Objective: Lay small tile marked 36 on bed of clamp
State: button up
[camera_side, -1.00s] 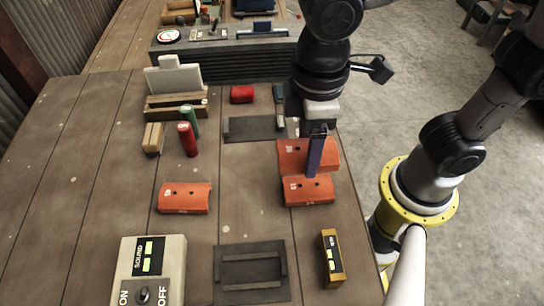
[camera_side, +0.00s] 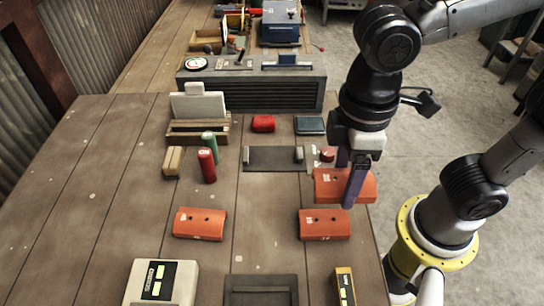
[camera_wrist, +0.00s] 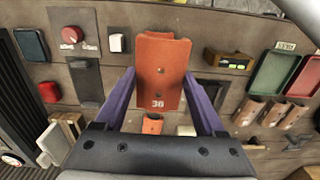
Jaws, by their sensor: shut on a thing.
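My gripper (camera_side: 350,178) has its purple fingers shut on an orange curved tile (camera_side: 335,187). A dark flat plate with a small grey block at each end, seemingly the clamp bed (camera_side: 272,160), lies left of my gripper in the side view. It also shows in the wrist view (camera_wrist: 87,83), left of the held tile. Nothing lies on it. The height of the held tile above the table is hard to judge.
Two more orange tiles lie nearer the camera, one at left (camera_side: 200,223) and one at right (camera_side: 325,224). Red and green cylinders (camera_side: 207,166) stand left of the plate. A red box (camera_side: 263,123) and dark box (camera_side: 310,125) lie behind it. A dark frame (camera_side: 262,290) is in front.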

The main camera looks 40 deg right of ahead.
dwell(0.4)
jog(key=w+a+n, duration=0.2)
jog(key=w+a, duration=0.1)
jog(key=w, duration=0.2)
jog(key=m, duration=0.2)
send_near(270, 158)
jog(key=shift+w, duration=0.1)
jog(key=shift+f, duration=3.2)
